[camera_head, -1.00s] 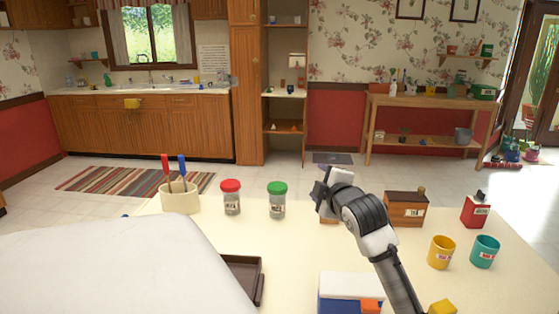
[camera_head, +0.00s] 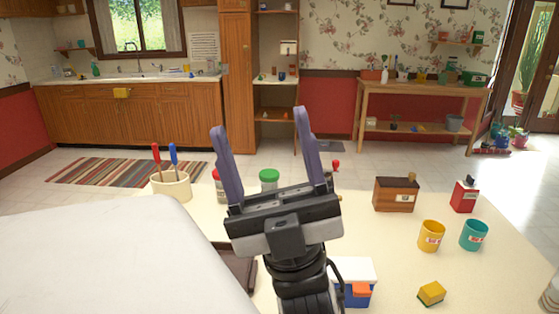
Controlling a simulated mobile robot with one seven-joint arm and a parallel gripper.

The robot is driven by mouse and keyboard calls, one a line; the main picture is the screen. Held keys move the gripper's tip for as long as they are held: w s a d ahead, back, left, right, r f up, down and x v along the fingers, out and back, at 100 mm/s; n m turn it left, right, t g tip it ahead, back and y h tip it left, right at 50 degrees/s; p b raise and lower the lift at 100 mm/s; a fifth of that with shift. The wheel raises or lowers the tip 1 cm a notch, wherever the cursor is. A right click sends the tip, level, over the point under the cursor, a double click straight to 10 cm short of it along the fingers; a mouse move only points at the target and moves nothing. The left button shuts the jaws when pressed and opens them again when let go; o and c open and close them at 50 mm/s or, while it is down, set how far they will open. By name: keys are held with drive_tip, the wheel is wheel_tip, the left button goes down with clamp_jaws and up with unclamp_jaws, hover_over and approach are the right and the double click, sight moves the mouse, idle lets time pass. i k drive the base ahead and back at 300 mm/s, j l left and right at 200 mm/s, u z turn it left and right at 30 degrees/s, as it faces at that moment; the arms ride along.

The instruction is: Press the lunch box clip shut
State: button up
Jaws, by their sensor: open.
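The lunch box (camera_head: 357,271) is blue with a white lid and stands near the front edge of the table, right of my arm. Its orange clip (camera_head: 361,290) is on the front side, low in the picture. I cannot tell how far the clip stands out. My gripper (camera_head: 264,138) is raised in the middle of the view, its two purple-grey fingers wide apart and pointing up in the picture. Nothing is between the fingers. My gripper and wrist cover the left part of the lunch box.
A brown tray (camera_head: 238,275), a utensil crock (camera_head: 171,188) and a green-lidded jar (camera_head: 269,180) are on the left. A wooden box (camera_head: 396,194), red tin (camera_head: 464,196), yellow mug (camera_head: 431,236), teal mug (camera_head: 474,235) and yellow sponge (camera_head: 431,293) stand right. Bare tabletop lies between them.

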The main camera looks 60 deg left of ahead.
sight(362, 290)
drive_tip(key=u, duration=1.05)
